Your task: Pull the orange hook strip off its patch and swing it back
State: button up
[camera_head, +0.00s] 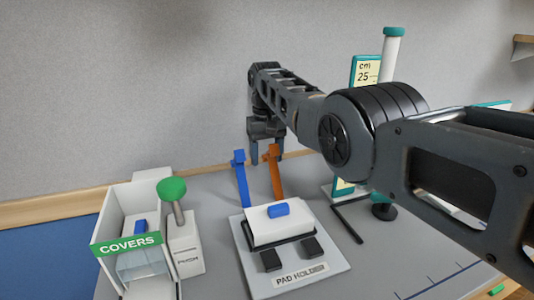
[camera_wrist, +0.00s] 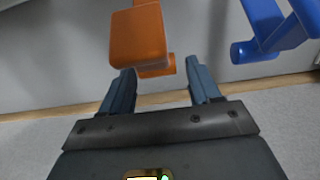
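The orange hook strip (camera_head: 275,175) stands up, slightly tilted, behind the pad holder (camera_head: 318,270), its base near the holder's back edge. In the wrist view the orange strip (camera_wrist: 138,38) shows close up, its lower end appearing between the fingertips, nearer the left finger. My gripper (camera_head: 266,158) is open, pointing down around the strip's top. Its two fingers also show apart in the wrist view (camera_wrist: 160,75), with nothing clamped. A blue strip (camera_head: 241,178) stands to the left of the orange one; it also shows at the upper right of the wrist view (camera_wrist: 265,30). I cannot see the patch clearly.
A white COVERS bin (camera_head: 113,215) and a green-knobbed plunger (camera_head: 172,188) stand left. A cm gauge (camera_head: 366,72) stands right, behind my arm. A wall rises behind.

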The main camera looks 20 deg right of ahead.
notch_tip(320, 180, up, 8)
jog(key=shift+f, duration=0.15)
dwell(0.5)
jog(key=shift+w, duration=0.1)
